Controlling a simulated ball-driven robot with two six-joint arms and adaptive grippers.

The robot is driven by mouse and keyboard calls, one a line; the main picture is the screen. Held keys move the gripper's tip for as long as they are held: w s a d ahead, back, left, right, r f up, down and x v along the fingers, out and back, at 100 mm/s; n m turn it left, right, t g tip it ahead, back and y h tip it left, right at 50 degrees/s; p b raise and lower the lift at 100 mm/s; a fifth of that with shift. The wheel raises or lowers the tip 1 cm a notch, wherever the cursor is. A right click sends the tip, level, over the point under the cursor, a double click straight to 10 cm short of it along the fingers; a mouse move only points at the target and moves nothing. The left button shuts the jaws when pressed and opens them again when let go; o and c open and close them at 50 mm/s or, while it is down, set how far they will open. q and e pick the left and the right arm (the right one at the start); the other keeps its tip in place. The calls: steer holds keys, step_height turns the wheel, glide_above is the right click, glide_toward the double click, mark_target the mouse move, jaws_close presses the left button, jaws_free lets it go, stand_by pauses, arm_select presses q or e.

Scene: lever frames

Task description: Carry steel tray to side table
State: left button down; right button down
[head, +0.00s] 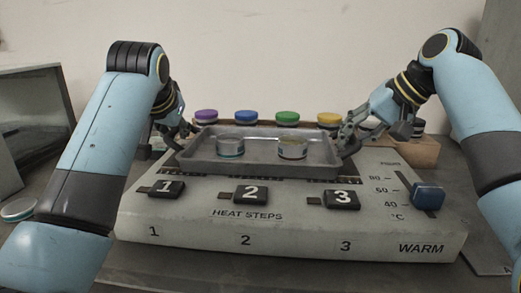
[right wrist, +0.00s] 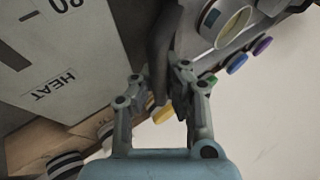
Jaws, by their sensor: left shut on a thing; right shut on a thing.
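The grey steel tray (head: 262,168) sits level over the back part of the control panel in the head view; I cannot tell whether it touches the panel. Two small round tins, a left one (head: 230,146) and a right one (head: 292,148), stand in it. My left gripper (head: 187,133) is shut on the tray's left end. My right gripper (head: 347,142) is shut on the tray's right end. In the right wrist view its fingers (right wrist: 160,92) close on a dark part of the tray, and one tin (right wrist: 226,22) shows beyond.
The heat panel (head: 290,235) has buttons 1, 2 and 3 and a blue slider (head: 427,195). Behind the tray stands a row of jars with purple, blue, green and yellow lids (head: 329,118). A wooden block (head: 412,152) is at right, a lidded tin (head: 18,209) at far left.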

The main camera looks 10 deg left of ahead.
arm_select(q)
steer(key=shift+r, duration=0.1)
arm_select(e)
steer(key=shift+r, duration=0.1)
